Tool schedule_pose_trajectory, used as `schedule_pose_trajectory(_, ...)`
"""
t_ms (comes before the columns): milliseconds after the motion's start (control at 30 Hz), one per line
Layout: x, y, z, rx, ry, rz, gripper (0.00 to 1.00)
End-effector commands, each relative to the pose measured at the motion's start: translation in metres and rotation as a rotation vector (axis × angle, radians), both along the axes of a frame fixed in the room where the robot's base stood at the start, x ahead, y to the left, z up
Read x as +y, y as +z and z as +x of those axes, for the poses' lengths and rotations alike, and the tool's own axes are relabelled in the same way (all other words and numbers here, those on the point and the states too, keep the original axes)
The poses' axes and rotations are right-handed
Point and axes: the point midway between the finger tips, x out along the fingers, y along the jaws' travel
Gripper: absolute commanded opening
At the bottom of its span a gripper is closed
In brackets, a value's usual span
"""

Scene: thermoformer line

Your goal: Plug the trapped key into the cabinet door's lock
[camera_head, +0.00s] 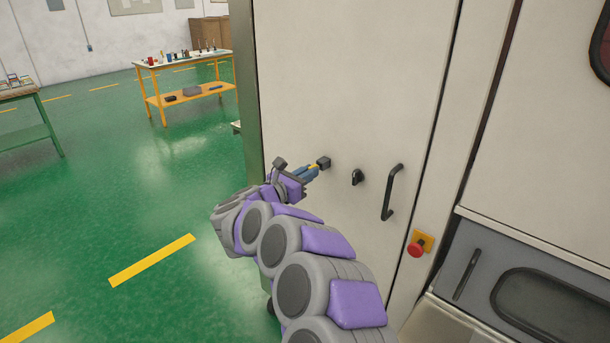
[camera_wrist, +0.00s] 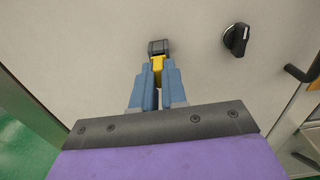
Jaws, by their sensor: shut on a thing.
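My gripper (camera_head: 306,173) is in front of the cabinet door (camera_head: 340,70), with its blue fingers pointing at the door. It is shut on the yellow key (camera_wrist: 157,66), which shows between the fingertips in the wrist view; a bit of yellow also shows in the head view (camera_head: 314,167). A small dark block (camera_head: 324,162), which looks like the lock, is at the key's far end; the wrist view shows it straight ahead (camera_wrist: 158,46). Key and block appear to meet, but I cannot tell whether the key is inside it or only touching.
A black rotary knob (camera_head: 357,177) and a black bar handle (camera_head: 391,192) are to the right on the door. A red stop button (camera_head: 416,250) on yellow is lower right. The green floor at left is open, with workbenches (camera_head: 185,58) further back.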

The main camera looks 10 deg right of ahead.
Motion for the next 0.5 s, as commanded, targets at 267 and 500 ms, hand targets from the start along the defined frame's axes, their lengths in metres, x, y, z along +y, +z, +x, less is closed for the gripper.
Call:
schedule_pose_trajectory(267,-0.0053,0.0002,0.0036,-0.001,-0.001,-0.001,0.00)
schedule_pose_trajectory(500,-0.0083,0.0004,0.0057,-0.001,0.000,-0.002,0.17)
